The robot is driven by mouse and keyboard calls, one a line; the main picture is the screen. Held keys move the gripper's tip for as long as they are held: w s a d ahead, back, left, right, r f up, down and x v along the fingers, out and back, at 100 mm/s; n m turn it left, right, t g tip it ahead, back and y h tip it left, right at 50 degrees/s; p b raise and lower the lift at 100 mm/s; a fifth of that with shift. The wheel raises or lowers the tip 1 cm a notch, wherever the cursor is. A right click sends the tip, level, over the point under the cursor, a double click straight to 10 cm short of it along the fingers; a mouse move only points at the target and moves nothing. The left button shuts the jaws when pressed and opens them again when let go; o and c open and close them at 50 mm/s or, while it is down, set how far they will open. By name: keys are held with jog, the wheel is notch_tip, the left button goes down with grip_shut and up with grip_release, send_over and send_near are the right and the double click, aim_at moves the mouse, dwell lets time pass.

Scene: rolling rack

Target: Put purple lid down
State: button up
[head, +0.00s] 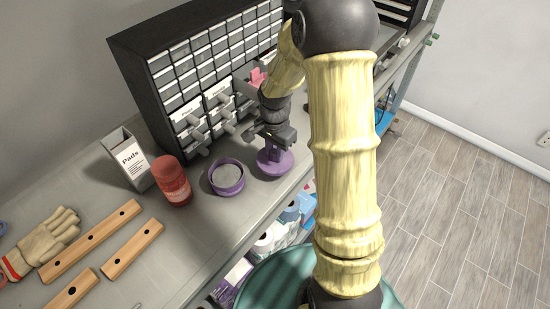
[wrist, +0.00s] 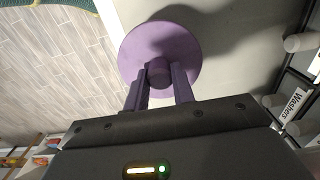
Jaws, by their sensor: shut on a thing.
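The purple lid (head: 275,164) is a round disc with a knob, close to the front edge of the grey shelf top. My gripper (head: 275,143) points down and is shut on the lid's knob. In the wrist view the lid (wrist: 160,50) shows as a full disc, with its knob between the fingers of my gripper (wrist: 159,82). I cannot tell whether the lid touches the shelf top or hangs just above it. A round purple container (head: 227,190) with an open top stands to the left of the lid, apart from it.
A dark drawer cabinet (head: 190,75) stands behind, with some drawers pulled out. A red jar (head: 173,182), a Pads box (head: 127,158), wooden bars (head: 92,241) and a glove (head: 45,243) lie to the left. The shelf top (head: 205,235) is clear in front of the container.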

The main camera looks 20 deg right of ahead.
aim_at(275, 160)
jog(key=shift+f, duration=0.1)
jog(key=shift+f+p, duration=0.55)
jog(key=shift+f, duration=1.45)
jog(key=shift+f, duration=0.1)
jog(key=shift+f, duration=0.1)
jog(key=o, duration=1)
notch_tip(275, 160, up, 12)
jog(key=shift+r+b, duration=0.25)
jog(key=shift+b, duration=0.8)
